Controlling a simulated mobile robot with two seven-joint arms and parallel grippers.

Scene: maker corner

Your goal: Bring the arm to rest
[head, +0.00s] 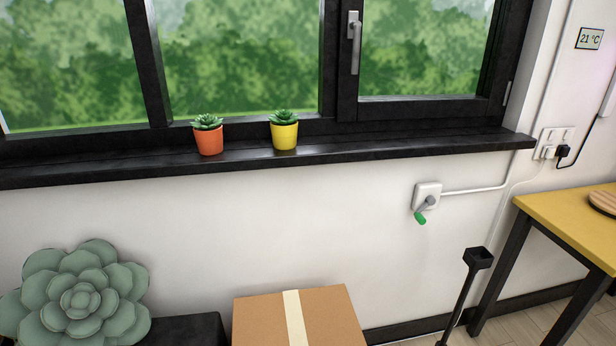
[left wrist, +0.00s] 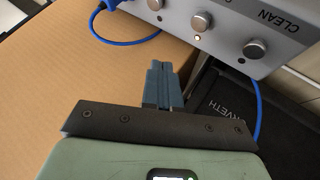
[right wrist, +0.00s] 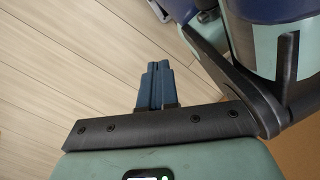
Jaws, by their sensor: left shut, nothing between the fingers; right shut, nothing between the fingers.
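My left gripper (left wrist: 163,85) shows in the left wrist view with its blue fingers together and nothing between them. It is over or near a tan surface (left wrist: 60,60), close to a grey box with knobs. My right gripper (right wrist: 155,82) shows in the right wrist view, its blue fingers together and empty, with wooden floor behind it. Neither gripper shows in the head view.
The left wrist view shows the knobbed grey box (left wrist: 235,30), a blue cable (left wrist: 130,42) and a dark item lettered "RVETH" (left wrist: 225,110). The head view shows a cardboard box (head: 260,320), a large succulent (head: 80,300), a yellow-topped table (head: 560,215) and potted plants (head: 208,140) on the windowsill.

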